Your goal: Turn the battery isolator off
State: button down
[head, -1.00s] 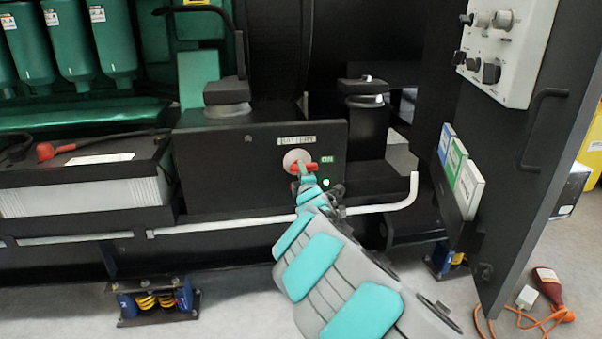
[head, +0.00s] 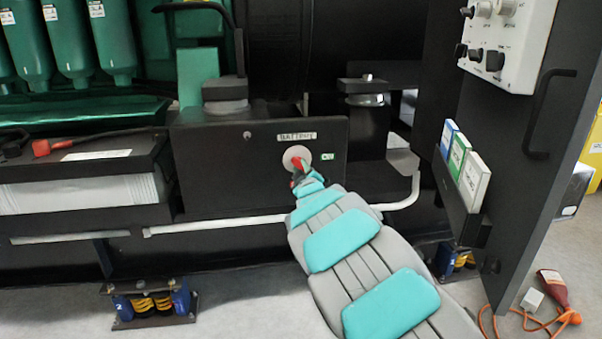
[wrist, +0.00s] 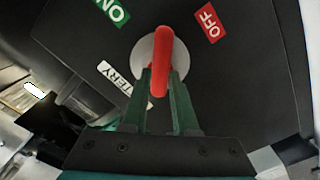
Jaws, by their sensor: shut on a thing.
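The battery isolator is a red handle on a pale round disc (head: 297,157) on a black panel (head: 225,150), under a "BATTERY" label. In the wrist view, the red handle (wrist: 161,62) points between the green "ON" label (wrist: 112,12) and the red "OFF" label (wrist: 210,22), roughly midway. The "ON" label (head: 327,156) sits right of the disc in the head view; "OFF" is hidden there behind my arm. My gripper (wrist: 160,84) is shut on the red handle, one dark green finger on each side. It also shows, small, in the head view (head: 299,178).
A pale bent rail (head: 220,225) runs below the panel. An open black door (head: 530,130) with a handle and a document holder stands at right. A battery with a red-capped lead (head: 85,180) is at left. A red bottle and orange cord (head: 553,290) lie on the floor at right.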

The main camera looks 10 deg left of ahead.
jog(key=m+b, duration=0.1)
jog(key=m, duration=0.3)
jog(key=shift+a+f+m, duration=0.1)
jog(key=shift+f+m, duration=0.05)
jog(key=shift+m, duration=0.15)
jog(key=shift+m+b, duration=0.75)
jog(key=shift+m, duration=1.35)
jog(key=c, duration=0.7)
grip_release()
jog(key=shift+s, duration=0.1)
jog(key=v, duration=0.7)
jog(key=shift+s, duration=0.35)
